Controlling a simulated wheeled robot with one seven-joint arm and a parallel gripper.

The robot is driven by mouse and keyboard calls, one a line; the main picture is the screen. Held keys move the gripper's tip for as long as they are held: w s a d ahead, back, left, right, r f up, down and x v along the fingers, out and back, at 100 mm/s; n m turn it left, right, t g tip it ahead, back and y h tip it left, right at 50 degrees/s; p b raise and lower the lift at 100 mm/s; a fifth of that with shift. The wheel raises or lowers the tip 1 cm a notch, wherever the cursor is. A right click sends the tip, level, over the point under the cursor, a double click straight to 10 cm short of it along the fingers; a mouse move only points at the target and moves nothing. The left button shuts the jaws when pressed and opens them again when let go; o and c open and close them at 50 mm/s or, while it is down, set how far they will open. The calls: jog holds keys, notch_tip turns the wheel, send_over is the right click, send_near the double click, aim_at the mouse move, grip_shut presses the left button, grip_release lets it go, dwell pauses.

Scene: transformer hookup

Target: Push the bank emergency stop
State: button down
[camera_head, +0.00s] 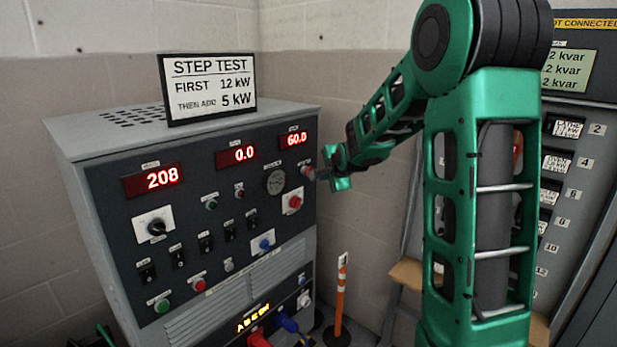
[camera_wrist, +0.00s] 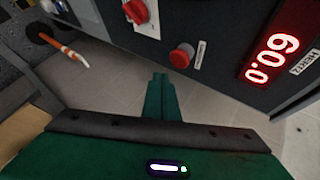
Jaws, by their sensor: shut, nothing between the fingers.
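A round red mushroom button (camera_head: 307,171) sits at the right edge of the grey cabinet's front panel, near the 60.0 display. It also shows in the wrist view (camera_wrist: 182,56), standing out from the panel beside a small label too blurred to read. A red rotary knob on a white plate (camera_head: 294,202) is below it; it shows in the wrist view (camera_wrist: 136,10) too. My green gripper (camera_head: 322,174) is shut and empty, just right of the mushroom button. In the wrist view its fingertips (camera_wrist: 160,76) appear close to the button, with no clear contact.
The cabinet (camera_head: 130,215) carries displays reading 208, 0.0 and 60.0, plus switches and buttons. A STEP TEST sign (camera_head: 212,88) stands on top. An orange-and-white post (camera_head: 340,295) stands on the floor to the right. A kvar switch panel (camera_head: 575,160) is at the far right.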

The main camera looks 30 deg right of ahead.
jog(key=shift+s+d, duration=0.25)
jog(key=shift+s, duration=0.45)
jog(key=shift+s+d, duration=0.25)
jog(key=shift+s, duration=0.4)
jog(key=shift+s+d, duration=0.25)
jog(key=shift+s, duration=0.45)
jog(key=s+a+f+n+g+y, duration=0.1)
jog(key=s+a+f+n+g, duration=0.1)
jog(key=s, duration=1.2)
jog(key=s+a+f+n+g+y, duration=0.1)
jog(key=s+a+n+g, duration=0.3)
jog(key=s, duration=1.1)
jog(key=s+a+f+n+g+y, duration=0.1)
jog(key=s+a+f+n+g, duration=0.2)
jog(key=s, duration=1.1)
jog(key=n+g, duration=0.2)
jog(key=n, duration=0.2)
jog(key=shift+s, duration=0.15)
jog(key=shift+w+f, duration=0.3)
jog(key=shift+w, duration=0.35)
